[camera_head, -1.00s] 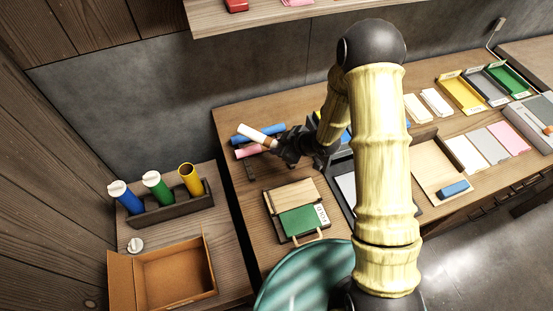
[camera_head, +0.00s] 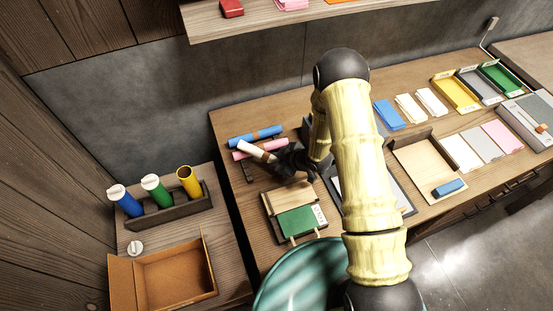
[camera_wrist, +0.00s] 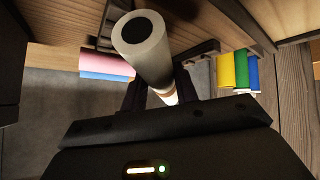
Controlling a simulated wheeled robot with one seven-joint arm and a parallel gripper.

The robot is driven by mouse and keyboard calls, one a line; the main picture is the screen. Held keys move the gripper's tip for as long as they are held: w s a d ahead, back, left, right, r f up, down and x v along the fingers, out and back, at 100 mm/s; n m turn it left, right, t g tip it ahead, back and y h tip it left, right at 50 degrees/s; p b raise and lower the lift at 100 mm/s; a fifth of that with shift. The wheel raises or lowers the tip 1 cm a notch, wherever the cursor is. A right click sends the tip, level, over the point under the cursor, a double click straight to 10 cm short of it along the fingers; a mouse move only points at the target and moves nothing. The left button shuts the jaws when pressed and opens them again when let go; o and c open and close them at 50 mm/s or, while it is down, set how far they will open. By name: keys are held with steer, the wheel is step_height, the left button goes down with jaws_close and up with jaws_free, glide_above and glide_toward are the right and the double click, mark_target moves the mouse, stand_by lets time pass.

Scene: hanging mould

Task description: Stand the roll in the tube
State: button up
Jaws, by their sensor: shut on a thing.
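My gripper (camera_head: 278,160) is shut on a white roll (camera_head: 254,149) with a brown band. The roll is tilted in the head view, its free end up and to the left. The wrist view shows the roll's end with a dark hole (camera_wrist: 150,48), pointing toward the camera. The yellow tube (camera_head: 189,183) stands open-topped at the right end of a dark rack, well left of my gripper. It also shows in the wrist view (camera_wrist: 227,70). The green tube (camera_head: 159,194) and blue tube (camera_head: 128,204) beside it have white ends at their tops.
A blue roll (camera_head: 254,135) and a pink roll (camera_head: 285,145) lie close to the held roll. The dark rack (camera_head: 174,212) stands on a side table with an open brown box (camera_head: 176,272) and a white cap (camera_head: 135,247). A shelf (camera_head: 300,18) overhangs behind.

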steer(key=shift+f+b, duration=0.65)
steer(key=shift+f, duration=0.05)
steer(key=o, duration=1)
steer(key=shift+o, duration=0.2)
steer(key=shift+r, duration=0.15)
steer(key=shift+r+p, duration=0.6)
steer(key=shift+p, duration=0.1)
steer(key=b+v, duration=0.2)
steer(key=v, duration=1)
steer(key=shift+w+d, duration=0.1)
